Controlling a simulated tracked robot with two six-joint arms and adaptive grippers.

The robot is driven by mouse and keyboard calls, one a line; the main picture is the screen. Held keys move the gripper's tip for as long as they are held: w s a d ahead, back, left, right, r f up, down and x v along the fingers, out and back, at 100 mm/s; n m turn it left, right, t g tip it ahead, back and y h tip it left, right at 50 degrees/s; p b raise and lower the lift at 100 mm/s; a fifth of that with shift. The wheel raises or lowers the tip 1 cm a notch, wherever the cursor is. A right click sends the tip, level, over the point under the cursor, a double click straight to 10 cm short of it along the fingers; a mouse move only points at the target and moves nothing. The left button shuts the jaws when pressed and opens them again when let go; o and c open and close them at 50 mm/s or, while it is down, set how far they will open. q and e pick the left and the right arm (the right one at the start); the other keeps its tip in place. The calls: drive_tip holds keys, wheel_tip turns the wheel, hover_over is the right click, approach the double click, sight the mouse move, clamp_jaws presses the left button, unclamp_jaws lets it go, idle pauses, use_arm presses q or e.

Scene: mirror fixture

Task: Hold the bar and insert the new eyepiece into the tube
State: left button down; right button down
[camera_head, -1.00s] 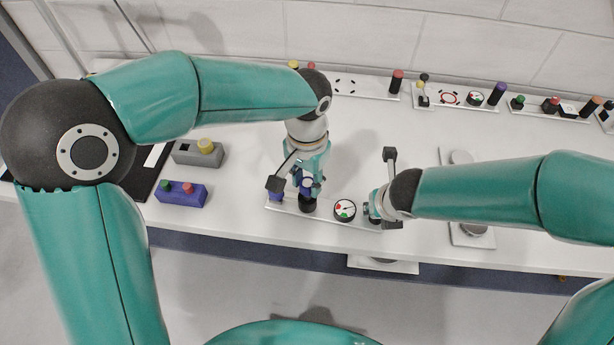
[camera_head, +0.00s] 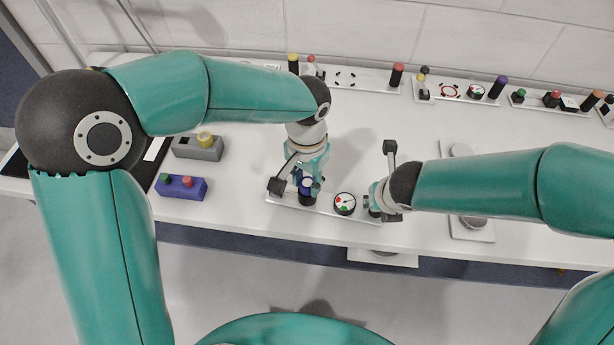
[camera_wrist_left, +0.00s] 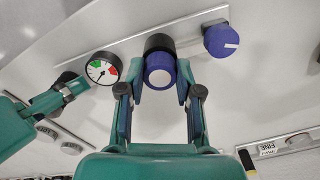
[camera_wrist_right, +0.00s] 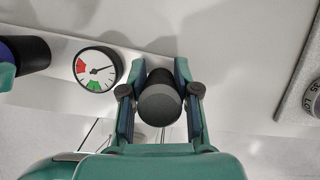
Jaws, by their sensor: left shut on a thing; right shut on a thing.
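The bar (camera_head: 326,210) is a pale plate near the table's front edge. It carries a black tube (camera_wrist_left: 158,43), a round gauge (camera_head: 345,204), a blue knob (camera_wrist_left: 221,40) and a black post (camera_wrist_right: 160,100). My left gripper (camera_head: 306,185) is shut on the eyepiece (camera_wrist_left: 160,75), blue with a white face. The eyepiece is at the tube's mouth, roughly in line with it; how deep it sits I cannot tell. My right gripper (camera_wrist_right: 160,92) is shut on the black post at the bar's end; the post is mostly hidden in the head view.
A purple block (camera_head: 181,188) and a grey block (camera_head: 198,149) with buttons stand left of the bar. A plate with round weights (camera_head: 473,226) lies to the right, partly under my right arm. Several fixtures line the back, including a red-topped post (camera_head: 397,75).

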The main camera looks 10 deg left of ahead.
sight(307, 183)
use_arm(q)
drive_tip(key=c, duration=0.7)
unclamp_jaws()
drive_tip(key=shift+f, duration=0.1)
wheel_tip(307, 183, up, 12)
